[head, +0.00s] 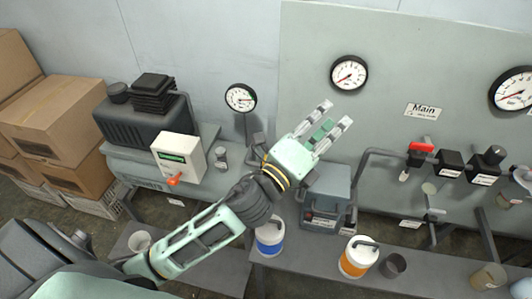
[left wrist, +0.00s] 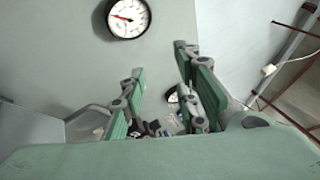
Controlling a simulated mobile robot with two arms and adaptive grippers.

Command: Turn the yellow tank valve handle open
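No handle that is clearly the yellow tank valve handle can be picked out. A yellow-orange and white canister (head: 352,263) with a dark top handle stands on the low bench. My left gripper (head: 336,114) is raised before the panel, left of the red handle, above the canister. Its fingers are apart with nothing between them, as the left wrist view (left wrist: 160,62) also shows. My right gripper is not in view.
A blue and white canister (head: 269,242) and a grey toolbox (head: 326,197) stand below my left gripper. Pressure gauges, one central (head: 348,73), hang on the wall. Black knobs (head: 451,160) stick out at right. Cardboard boxes (head: 55,120) are stacked at far left.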

